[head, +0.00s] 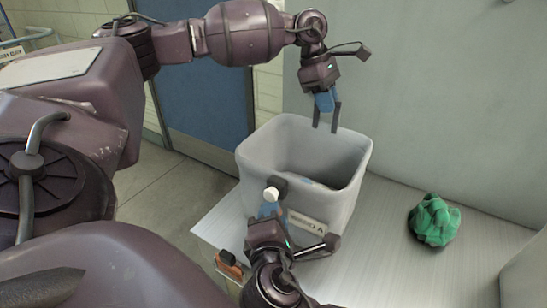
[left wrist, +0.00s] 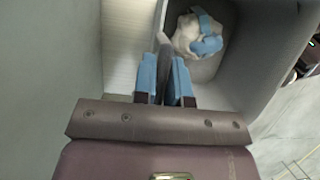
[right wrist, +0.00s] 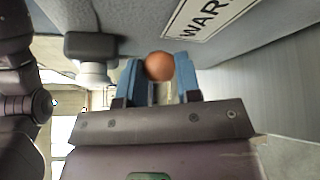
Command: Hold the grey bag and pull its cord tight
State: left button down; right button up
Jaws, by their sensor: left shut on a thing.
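The grey bag (head: 300,135) stands upright and wide open on the table, like a deep bin, with a label on its front. My left gripper (head: 327,115) is at its far rim, shut on the grey rim, which shows between the blue fingers in the left wrist view (left wrist: 166,65). My right gripper (head: 268,205) is low before the bag's front. In the right wrist view a brown ball (right wrist: 160,66), seemingly the cord's end, lies between its fingers; whether they squeeze it is unclear. A black block with a white knob (right wrist: 92,55) sits beside them. The cord itself is hard to see.
White and blue stuff (left wrist: 197,34) lies inside the bag. A crumpled green cloth (head: 435,220) lies on the light table (head: 385,265) to the right. A grey wall stands behind, a blue door (head: 205,105) at the back left. The table between bag and cloth is clear.

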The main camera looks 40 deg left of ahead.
grip_shut()
jog(key=shift+f, duration=1.75)
jog(key=shift+o, duration=1.3)
grip_release()
jog(key=v, duration=1.2)
jog(key=shift+c, duration=0.2)
